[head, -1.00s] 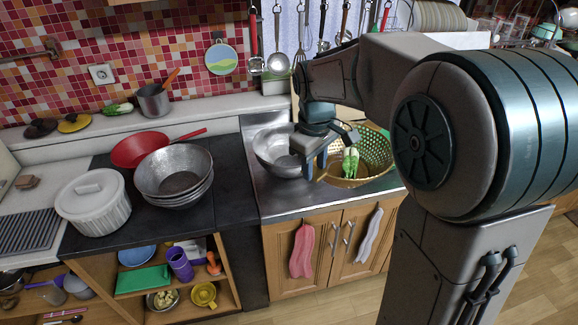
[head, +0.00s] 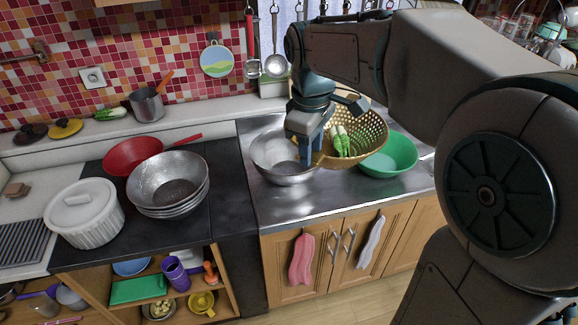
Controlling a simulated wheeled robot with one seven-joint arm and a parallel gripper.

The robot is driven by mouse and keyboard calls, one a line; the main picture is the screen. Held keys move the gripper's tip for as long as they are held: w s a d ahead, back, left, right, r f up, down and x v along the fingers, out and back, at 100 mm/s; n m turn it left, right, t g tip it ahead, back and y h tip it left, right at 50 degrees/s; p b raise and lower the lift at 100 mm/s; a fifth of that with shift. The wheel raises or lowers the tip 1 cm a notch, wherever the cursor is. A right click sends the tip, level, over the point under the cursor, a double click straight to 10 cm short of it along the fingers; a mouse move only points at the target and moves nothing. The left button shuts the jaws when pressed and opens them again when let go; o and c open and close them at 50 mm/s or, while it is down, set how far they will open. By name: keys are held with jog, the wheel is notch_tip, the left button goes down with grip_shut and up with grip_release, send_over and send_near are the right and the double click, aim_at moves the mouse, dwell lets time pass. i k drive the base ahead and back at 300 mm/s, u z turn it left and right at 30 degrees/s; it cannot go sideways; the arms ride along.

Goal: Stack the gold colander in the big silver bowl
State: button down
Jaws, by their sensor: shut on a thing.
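The gold colander (head: 372,128) is tilted above the steel counter, with green vegetables (head: 341,142) inside it. My gripper (head: 311,158) is shut on the colander's left rim. A silver bowl (head: 268,158) stands on the steel counter just left of my gripper, partly behind the fingers. A wider silver bowl (head: 165,172) sits on top of a stack of similar bowls on the black counter farther left. Which silver bowl is the big one is not certain, though the stacked one looks larger. The colander's underside is mostly hidden.
A green bowl (head: 398,152) stands right of the colander. A red pan (head: 125,155) is behind the bowl stack, and a white lidded pot (head: 84,212) is left of it. Ladles (head: 275,66) hang behind the arm. The front of the steel counter (head: 320,200) is clear.

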aim_at(287, 165)
jog(key=i, duration=0.85)
